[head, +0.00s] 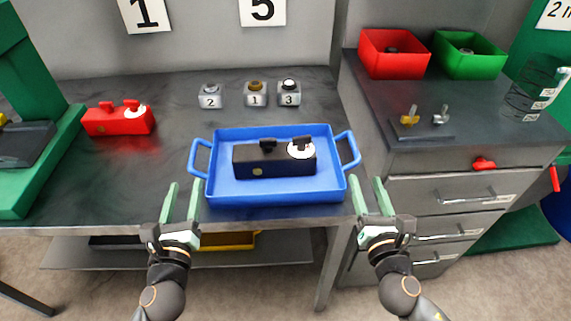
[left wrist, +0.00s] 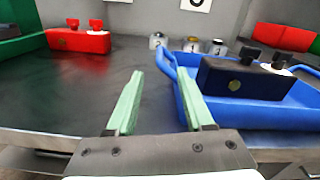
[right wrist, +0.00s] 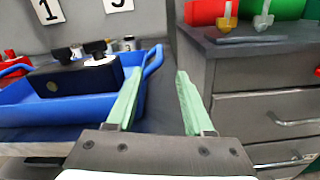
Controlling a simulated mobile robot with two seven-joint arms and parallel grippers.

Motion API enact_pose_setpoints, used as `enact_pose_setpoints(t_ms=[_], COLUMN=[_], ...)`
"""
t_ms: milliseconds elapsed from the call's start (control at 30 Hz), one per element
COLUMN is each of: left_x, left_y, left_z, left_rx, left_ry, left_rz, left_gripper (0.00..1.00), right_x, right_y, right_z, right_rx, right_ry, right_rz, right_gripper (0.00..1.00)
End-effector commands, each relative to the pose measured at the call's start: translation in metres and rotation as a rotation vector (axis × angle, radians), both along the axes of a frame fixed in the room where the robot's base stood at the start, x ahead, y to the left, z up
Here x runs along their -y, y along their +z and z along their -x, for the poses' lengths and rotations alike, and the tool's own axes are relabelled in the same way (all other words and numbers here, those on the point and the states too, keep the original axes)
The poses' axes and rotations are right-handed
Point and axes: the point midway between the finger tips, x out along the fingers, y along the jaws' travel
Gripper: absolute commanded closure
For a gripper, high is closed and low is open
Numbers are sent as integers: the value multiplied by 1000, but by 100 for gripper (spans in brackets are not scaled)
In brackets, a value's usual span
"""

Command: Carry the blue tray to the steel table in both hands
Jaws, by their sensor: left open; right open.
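The blue tray (head: 272,197) lies on the dark bench top, near its front edge, with a looped handle at each end. A black block-shaped device (head: 274,160) with a white disc and dark knobs sits in it. My left gripper (head: 183,187) is open and empty, just in front of the left handle (head: 199,158). In the left wrist view the tray (left wrist: 262,115) is right of the fingers. My right gripper (head: 369,182) is open and empty, in front of the right handle (head: 349,151). In the right wrist view the tray (right wrist: 60,110) is at left. No steel table is clearly identifiable.
A red device (head: 118,119) and several small numbered jars (head: 255,94) stand on the bench (head: 160,175). A grey drawer cabinet (head: 450,190) on the right bears a red bin (head: 393,55) and a green bin (head: 468,56). A green machine (head: 45,190) stands at far left.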

Motion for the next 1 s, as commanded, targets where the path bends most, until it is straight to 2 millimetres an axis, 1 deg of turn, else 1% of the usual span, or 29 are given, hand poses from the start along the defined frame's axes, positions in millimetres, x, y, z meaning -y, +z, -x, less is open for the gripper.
enact_pose_setpoints(t_ms=[267,367,433,567,800,1000], left_x=[0,0,0,-1,-2,-2], left_y=[0,0,0,1,1,1], left_z=[-1,-5,-12,-31,-74,-105], left_rx=[0,1,3,4,4,2], left_ry=[-1,-2,-1,-2,-1,-1], left_rz=[-2,-3,-3,-5,-5,-5], left_gripper=[48,48,48,48,48,48], right_x=[0,0,0,0,-2,-2], right_y=[0,0,1,1,1,1], right_z=[-1,-5,-12,-31,-74,-106], right_rx=[1,2,3,4,3,2], right_ry=[0,-1,-2,-3,-2,-1], right_rz=[1,2,2,1,0,-1], right_gripper=[48,48,48,48,48,48])
